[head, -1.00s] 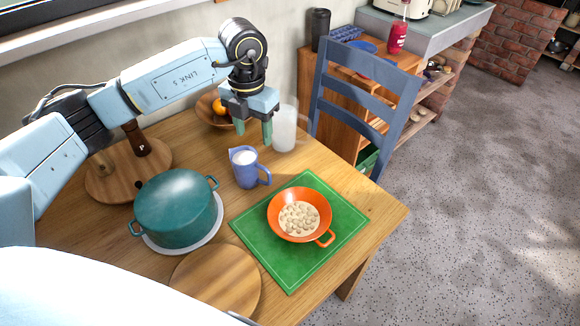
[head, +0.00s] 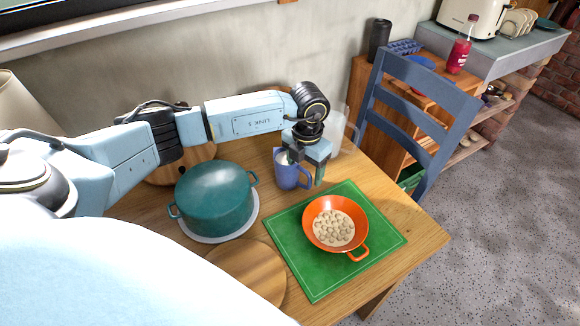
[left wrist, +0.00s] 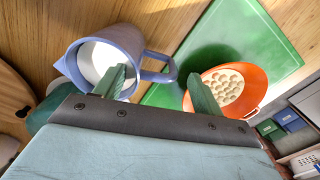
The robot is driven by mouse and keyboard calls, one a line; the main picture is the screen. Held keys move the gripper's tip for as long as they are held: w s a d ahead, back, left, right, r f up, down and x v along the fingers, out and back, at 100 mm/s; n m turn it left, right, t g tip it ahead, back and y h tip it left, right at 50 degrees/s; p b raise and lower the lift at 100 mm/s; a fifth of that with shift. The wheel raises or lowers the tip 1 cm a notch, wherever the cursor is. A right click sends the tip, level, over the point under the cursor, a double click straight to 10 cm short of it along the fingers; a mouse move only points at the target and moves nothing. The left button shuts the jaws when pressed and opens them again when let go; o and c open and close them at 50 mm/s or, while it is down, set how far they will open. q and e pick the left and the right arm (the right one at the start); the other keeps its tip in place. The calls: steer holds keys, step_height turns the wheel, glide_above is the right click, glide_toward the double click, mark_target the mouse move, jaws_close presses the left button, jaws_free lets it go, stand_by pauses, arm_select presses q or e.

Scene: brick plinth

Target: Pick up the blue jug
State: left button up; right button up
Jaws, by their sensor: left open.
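The blue jug (head: 287,172) stands upright on the wooden table, with white inside its mouth. In the left wrist view the blue jug (left wrist: 92,48) is at upper left, its handle pointing right. My left gripper (head: 307,167) is open, right at the jug and pointing down. In the left wrist view the open fingers of my left gripper (left wrist: 157,90) appear on either side of the handle. One finger overlaps the jug's mouth. I cannot tell whether either finger touches it. The gripper partly hides the jug in the head view. My right gripper is not in view.
A teal pot (head: 214,198) stands left of the jug. An orange pan (head: 349,212) of pale round pieces sits on a green mat (head: 303,278) at front right. A clear pitcher (head: 337,133) stands behind the gripper. A blue chair (head: 440,131) is at the table's right.

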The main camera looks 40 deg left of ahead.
arm_select(q)
steer(key=shift+f, duration=0.4)
steer(key=shift+c, duration=0.3)
steer(key=shift+r, duration=0.1)
steer(key=c, duration=1.4)
steer(key=shift+w+r, duration=0.1)
steer(key=shift+r, duration=0.05)
steer(key=shift+r+p, duration=0.5)
steer(key=shift+r, duration=4.3)
